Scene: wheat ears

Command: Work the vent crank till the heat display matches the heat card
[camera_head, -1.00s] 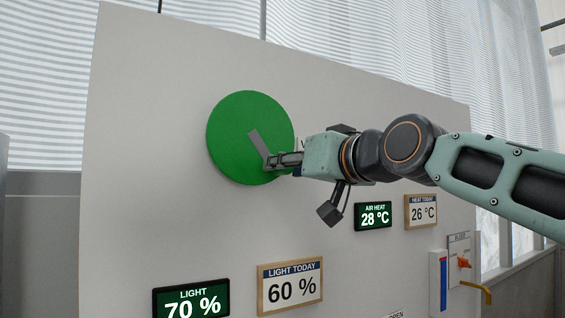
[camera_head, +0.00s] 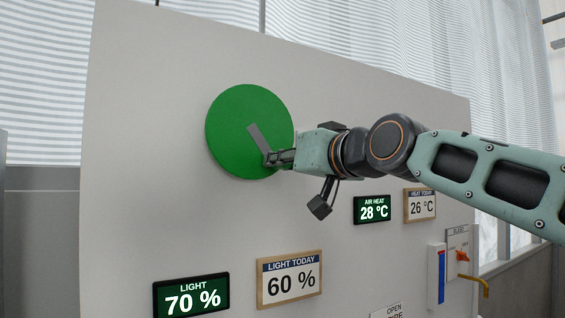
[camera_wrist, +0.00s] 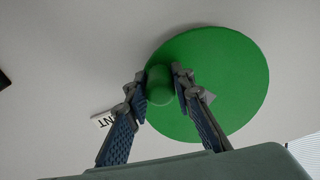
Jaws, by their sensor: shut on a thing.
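The vent crank is a round green disc (camera_head: 226,120) on the white board, with a grey bar (camera_head: 258,138) running from its middle toward the lower right. It also shows in the wrist view (camera_wrist: 225,75). My gripper (camera_head: 272,159) is at the disc's lower right edge. In the wrist view its fingers (camera_wrist: 160,85) are shut on the green knob (camera_wrist: 160,80) that stands out from the disc. The heat display (camera_head: 374,209), headed AIR HEAT, reads 28 °C. The heat card (camera_head: 420,205), headed HEAT TODAY, reads 26 °C.
A LIGHT display (camera_head: 190,298) reads 70 % and a LIGHT TODAY card (camera_head: 290,279) reads 60 %. A red and blue gauge (camera_head: 436,273) and a small panel with an orange part (camera_head: 462,257) are at the lower right. A partly hidden label shows behind the fingers.

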